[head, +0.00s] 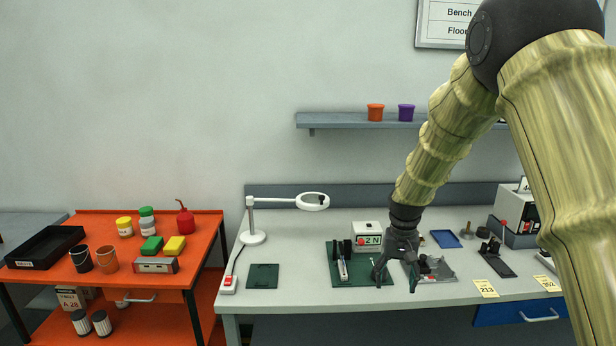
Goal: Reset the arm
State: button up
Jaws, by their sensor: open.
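My arm reaches in from the right of the head view and bends down over the grey workbench (300,292). My gripper (396,284) points down above the bench's front part, with its dark fingers spread apart. No object shows between the fingers. Behind and beside it are a green mat (340,279) with a small device on it and a white box marked "2 N" (369,234). A grey fixture (437,270) lies just right of the gripper, partly hidden by it. I cannot tell whether the fingers touch anything.
A white magnifier lamp (253,237) and a dark green plate (263,276) are on the bench's left. A blue tray (445,239) and a black stand (495,260) are to the right. A shelf (340,121) is above. An orange cart (205,240) with pots and tins stands left.

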jog(key=s+f+n, duration=0.1)
jog(key=s+f, duration=0.9)
jog(key=f, duration=0.4)
jog(key=s+f, duration=1.1)
jog(key=f, duration=0.4)
jog(key=s+f, duration=0.4)
jog(key=s, duration=0.9)
jog(key=s+f+n, duration=0.1)
jog(key=s+f, duration=0.3)
jog(key=s, duration=0.9)
jog(key=shift+s+a+n, duration=0.2)
jog(key=shift+s+n, duration=0.1)
jog(key=shift+s, duration=0.05)
jog(key=shift+c, duration=0.2)
